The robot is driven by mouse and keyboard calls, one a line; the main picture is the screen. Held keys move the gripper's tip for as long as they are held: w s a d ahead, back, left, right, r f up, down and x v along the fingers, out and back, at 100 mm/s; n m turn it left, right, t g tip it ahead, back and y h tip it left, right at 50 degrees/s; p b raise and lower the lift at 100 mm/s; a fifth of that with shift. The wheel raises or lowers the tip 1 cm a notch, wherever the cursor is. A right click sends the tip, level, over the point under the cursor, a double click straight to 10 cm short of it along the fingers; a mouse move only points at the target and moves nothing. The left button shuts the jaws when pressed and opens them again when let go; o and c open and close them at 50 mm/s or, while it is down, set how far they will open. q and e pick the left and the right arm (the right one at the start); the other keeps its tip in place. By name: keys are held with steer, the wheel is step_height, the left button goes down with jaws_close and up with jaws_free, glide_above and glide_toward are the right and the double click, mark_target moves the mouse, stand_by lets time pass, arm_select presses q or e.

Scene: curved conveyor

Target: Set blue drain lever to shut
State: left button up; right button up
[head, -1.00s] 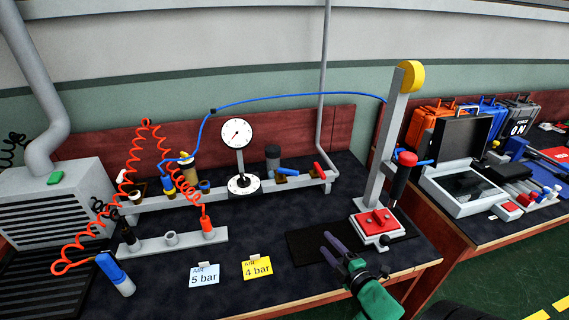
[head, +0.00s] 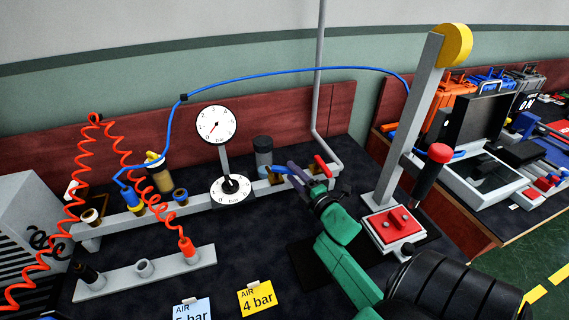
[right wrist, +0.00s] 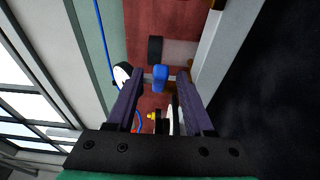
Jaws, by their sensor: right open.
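The blue drain lever (head: 277,169) is on the grey manifold rail at the back of the bench, left of a red lever (head: 322,166). My right gripper (head: 299,173) is open, with its dark purple fingers reaching over the rail by the blue lever and partly hiding it in the head view. In the right wrist view, the blue lever (right wrist: 160,74) shows in the gap between my open fingers (right wrist: 161,76), near their tips, with space on both sides. My left gripper is not in view.
A pressure gauge (head: 216,124) and a dial (head: 231,188) stand left of the lever. A press with a red base (head: 393,226) stands to the right. A grey pipe (head: 318,90) rises behind.

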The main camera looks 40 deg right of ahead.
mark_target(288, 169)
steer(key=w, duration=0.5)
steer(key=shift+d, duration=0.25)
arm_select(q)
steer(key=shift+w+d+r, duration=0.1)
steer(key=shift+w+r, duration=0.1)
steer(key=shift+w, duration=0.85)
arm_select(e)
steer(key=c, duration=0.8)
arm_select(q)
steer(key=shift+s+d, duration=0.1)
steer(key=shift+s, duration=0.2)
arm_select(e)
jaws_close()
steer(key=shift+f, duration=0.1)
